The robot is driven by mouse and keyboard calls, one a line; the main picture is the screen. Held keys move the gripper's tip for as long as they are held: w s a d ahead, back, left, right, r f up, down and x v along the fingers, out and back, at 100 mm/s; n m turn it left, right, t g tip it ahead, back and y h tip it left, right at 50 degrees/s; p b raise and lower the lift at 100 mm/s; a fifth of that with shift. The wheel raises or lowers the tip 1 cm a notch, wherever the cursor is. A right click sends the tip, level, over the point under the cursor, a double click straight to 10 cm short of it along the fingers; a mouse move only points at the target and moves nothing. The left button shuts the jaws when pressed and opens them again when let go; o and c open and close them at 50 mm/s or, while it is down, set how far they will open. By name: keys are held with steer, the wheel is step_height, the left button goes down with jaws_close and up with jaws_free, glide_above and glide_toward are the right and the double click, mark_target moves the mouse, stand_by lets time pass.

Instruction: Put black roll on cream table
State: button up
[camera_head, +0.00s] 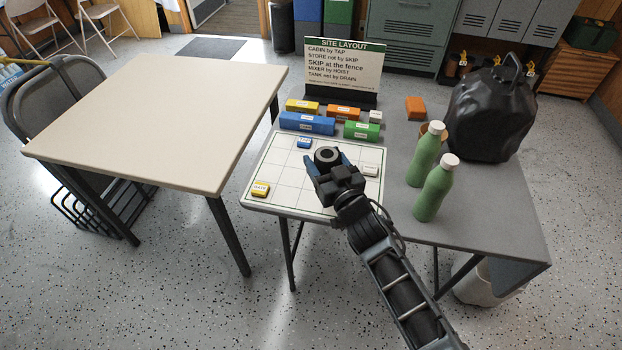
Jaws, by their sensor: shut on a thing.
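The black roll (327,155) is a short dark cylinder with a pale grey centre, seen from its end. My gripper (328,167) is shut on it, with blue fingertips beside it. It appears over the white grid board on the grey table; how high it is above the board I cannot tell. The cream table (160,110) stands to the left, its top bare and flat. A gap of floor separates it from the grey table (470,215).
The grid board (290,195) carries a yellow block (260,189), a blue block (303,142) and a white block (370,170). Behind are coloured blocks and a layout sign (343,70). Two green bottles (435,188) and a black bag (492,115) stand right. A folding chair (40,100) touches the left side.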

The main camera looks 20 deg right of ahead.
steer(key=shift+w+a+f+b, duration=0.4)
steer(key=shift+f+b, duration=0.6)
steer(key=shift+b, duration=0.4)
steer(key=shift+w+a+f+b, duration=0.4)
steer(key=shift+f+b, duration=0.65)
steer(key=shift+b, duration=0.4)
steer(key=shift+w+a+f+b, duration=0.4)
steer(key=shift+f+b, duration=0.6)
steer(key=shift+b, duration=0.4)
steer(key=shift+f, duration=0.1)
steer(key=o, duration=1.1)
steer(key=shift+o, duration=0.2)
